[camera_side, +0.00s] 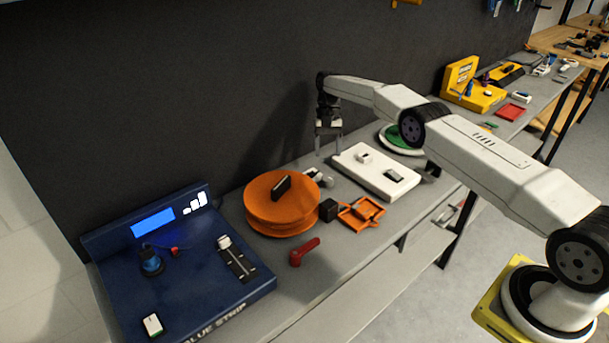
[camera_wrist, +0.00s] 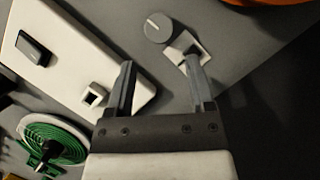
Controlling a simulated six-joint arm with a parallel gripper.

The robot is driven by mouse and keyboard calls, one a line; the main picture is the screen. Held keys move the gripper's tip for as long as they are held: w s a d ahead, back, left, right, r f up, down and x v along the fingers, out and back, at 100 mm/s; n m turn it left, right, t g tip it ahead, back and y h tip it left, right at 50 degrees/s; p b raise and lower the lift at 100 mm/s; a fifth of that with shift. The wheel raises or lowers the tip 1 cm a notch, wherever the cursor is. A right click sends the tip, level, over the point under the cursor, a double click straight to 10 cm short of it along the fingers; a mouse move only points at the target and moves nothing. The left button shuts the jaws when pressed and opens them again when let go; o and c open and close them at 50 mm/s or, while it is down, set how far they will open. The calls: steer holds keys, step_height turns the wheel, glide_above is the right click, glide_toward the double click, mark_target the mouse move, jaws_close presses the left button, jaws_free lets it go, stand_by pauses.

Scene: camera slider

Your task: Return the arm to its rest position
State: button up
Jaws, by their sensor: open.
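My gripper (camera_side: 328,143) hangs pointing down at the back of the grey bench, beside the far left corner of the white board (camera_side: 350,171). In the wrist view my gripper (camera_wrist: 160,88) has its two fingers apart with nothing held between them. My arm reaches over the bench from the right. How high the fingertips are above the bench is hard to tell.
An orange round drum (camera_side: 270,215) and a blue console (camera_side: 215,290) stand left of the gripper. The white board, a green reel (camera_side: 393,137) and a yellow stand (camera_side: 480,95) lie to the right. A red handle (camera_side: 303,252) lies near the front edge. A dark wall (camera_side: 180,80) stands close behind.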

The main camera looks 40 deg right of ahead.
steer(key=s+a+r+n+t+h, duration=0.2)
steer(key=s+a+r+n+t, duration=0.1)
steer(key=s+a+r, duration=0.35)
steer(key=s+a+n+t, duration=0.1)
steer(key=s+a+n, duration=0.1)
steer(key=s, duration=1)
steer(key=s+a+n+t, duration=0.2)
steer(key=s+n, duration=0.1)
steer(key=s, duration=0.9)
steer(key=shift+s+r+h, duration=0.25)
steer(key=shift+r+h, duration=0.15)
steer(key=shift+r, duration=0.05)
